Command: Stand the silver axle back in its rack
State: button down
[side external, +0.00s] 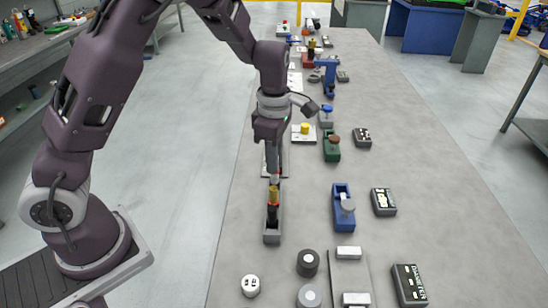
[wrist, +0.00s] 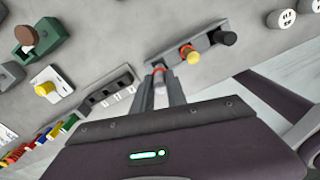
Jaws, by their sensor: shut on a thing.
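My gripper (side external: 274,178) points down over the far end of a narrow grey rack (side external: 272,238). The rack also shows in the wrist view (wrist: 222,24). My fingers (wrist: 160,78) are shut on a slim piece, taken as the silver axle (wrist: 159,65). Only its pale end shows between the fingertips, with red close by; the rest is hidden. I cannot tell whether it is in the rack or above it. A yellow-topped piece (wrist: 187,51) and a black-topped piece (wrist: 225,38) stand in the same rack.
A dark slotted holder (wrist: 108,90) lies just beyond the rack. A blue carrier (side external: 341,222) and a green one (side external: 331,150) stand to the right. Round black, grey and white pieces (side external: 308,263) stand at the near end. The table's left edge is close to the rack.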

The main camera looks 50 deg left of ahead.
aim_at(274, 182)
jog(key=shift+f, duration=2.05)
dwell(1.4)
jog(key=c, duration=1.3)
grip_release()
jog(key=shift+o, duration=0.5)
jog(key=o, duration=0.4)
jog(key=shift+o, duration=0.2)
jog(key=shift+r, duration=3.5)
